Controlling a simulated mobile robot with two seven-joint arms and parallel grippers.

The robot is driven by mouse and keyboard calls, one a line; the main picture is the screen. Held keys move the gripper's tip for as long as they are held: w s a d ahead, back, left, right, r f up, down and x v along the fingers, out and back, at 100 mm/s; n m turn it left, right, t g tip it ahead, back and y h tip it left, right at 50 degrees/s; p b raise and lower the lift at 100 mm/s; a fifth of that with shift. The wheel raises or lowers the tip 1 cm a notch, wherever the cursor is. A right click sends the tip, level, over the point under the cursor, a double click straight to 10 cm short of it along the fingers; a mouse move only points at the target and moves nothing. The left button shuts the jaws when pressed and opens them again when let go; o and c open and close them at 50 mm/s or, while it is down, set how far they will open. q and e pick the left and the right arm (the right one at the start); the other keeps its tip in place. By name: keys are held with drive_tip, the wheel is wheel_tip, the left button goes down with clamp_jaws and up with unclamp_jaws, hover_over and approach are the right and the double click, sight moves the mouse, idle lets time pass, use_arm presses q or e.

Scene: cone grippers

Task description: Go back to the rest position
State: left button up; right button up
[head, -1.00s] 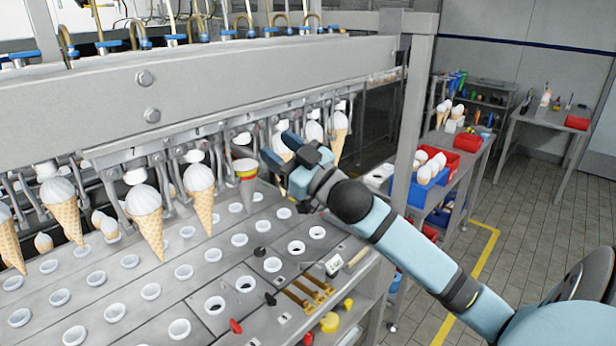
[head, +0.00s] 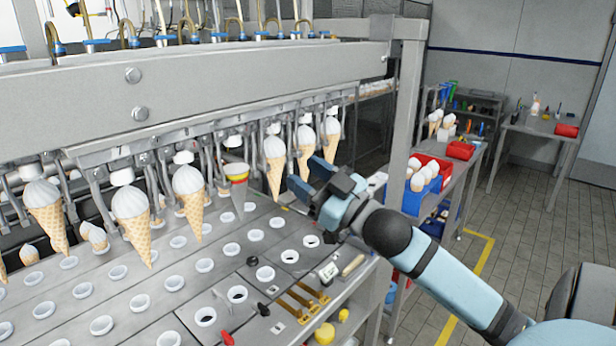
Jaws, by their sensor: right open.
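My right gripper (head: 308,178) is open above the right end of the machine's plate, with nothing seen between its fingers. Its blue arm comes in from the lower right. A row of ice cream cones (head: 188,200) hangs from the grippers under the machine's beam, to the left of my gripper and behind it. One cone with a grey, yellow and red wrapper (head: 237,190) hangs in the row, left of my gripper and apart from it. My left gripper is not in view.
The machine's plate (head: 215,265) has rows of white-rimmed holes. A side table at right holds a blue bin (head: 420,195) and a red bin (head: 460,151). The floor (head: 535,225) at right is clear.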

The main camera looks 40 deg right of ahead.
drive_tip(key=shift+f, duration=0.1)
idle(0.4)
drive_tip(key=s+a+f+m+g+h, duration=0.1)
drive_tip(key=a+f+m+g, duration=0.15)
drive_tip(key=f, duration=1.15)
drive_tip(key=a+f+m+g+h, duration=0.1)
drive_tip(key=a+f+g+h, duration=0.15)
drive_tip(key=f, duration=1.25)
drive_tip(key=s+a+f+g+y, duration=0.1)
drive_tip(key=s+a+f+g, duration=0.2)
drive_tip(key=s+a+f, duration=0.3)
drive_tip(key=s+a+f+g+y, duration=0.1)
drive_tip(key=s+a+f, duration=0.6)
drive_tip(key=f, duration=0.7)
drive_tip(key=shift+s+a+f+g, duration=0.2)
drive_tip(key=shift+s+a+g, duration=0.05)
drive_tip(key=shift+a+g, duration=0.65)
